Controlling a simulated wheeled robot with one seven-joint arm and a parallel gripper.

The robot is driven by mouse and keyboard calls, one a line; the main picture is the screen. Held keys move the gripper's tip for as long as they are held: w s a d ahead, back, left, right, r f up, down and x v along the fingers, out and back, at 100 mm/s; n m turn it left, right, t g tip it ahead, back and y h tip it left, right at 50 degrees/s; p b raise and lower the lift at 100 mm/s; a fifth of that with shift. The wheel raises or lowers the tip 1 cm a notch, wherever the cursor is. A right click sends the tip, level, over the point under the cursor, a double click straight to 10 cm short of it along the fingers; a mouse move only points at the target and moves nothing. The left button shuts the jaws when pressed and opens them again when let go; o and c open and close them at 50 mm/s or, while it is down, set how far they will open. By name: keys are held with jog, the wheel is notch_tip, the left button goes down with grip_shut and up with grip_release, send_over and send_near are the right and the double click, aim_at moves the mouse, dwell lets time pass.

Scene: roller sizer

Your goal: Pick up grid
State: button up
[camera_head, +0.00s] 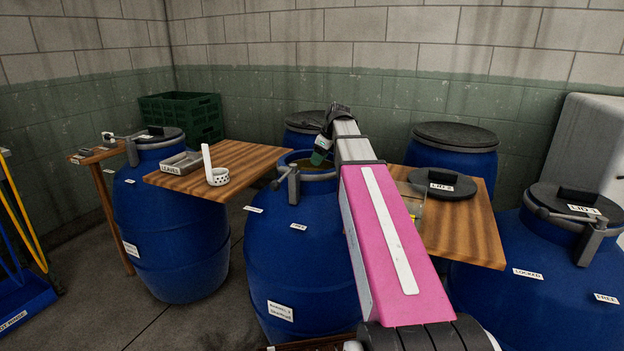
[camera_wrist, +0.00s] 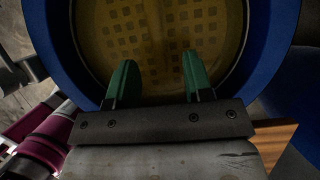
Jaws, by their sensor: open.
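The grid shows in the wrist view as a field of dark square holes (camera_wrist: 165,38) inside a round opening with a yellow-brown surface. I cannot tell how deep it lies or whether liquid covers it. The opening belongs to a blue barrel (camera_wrist: 270,50), which also stands in the middle of the head view (camera_head: 300,240). My gripper (camera_wrist: 156,62) has two green fingers, spread apart and empty, over the near part of the opening. In the head view my gripper (camera_head: 321,150) is above the barrel mouth, partly hidden by my pink arm. The grid cannot be made out there.
Wooden boards flank the barrel: the left one (camera_head: 240,157) bears a metal tray (camera_head: 183,163) and a white perforated cup with a handle (camera_head: 217,176); the right one (camera_head: 470,235) bears a dark lid (camera_head: 441,184). A clamp lever (camera_head: 292,183) stands at the barrel's rim. Other blue barrels stand around.

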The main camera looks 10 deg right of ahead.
aim_at(312, 170)
jog(key=shift+a+x, duration=0.15)
jog(key=shift+x, duration=1.45)
jog(key=shift+a+x, duration=0.15)
jog(key=shift+x, duration=1.4)
jog(key=shift+r, duration=0.1)
grip_shut()
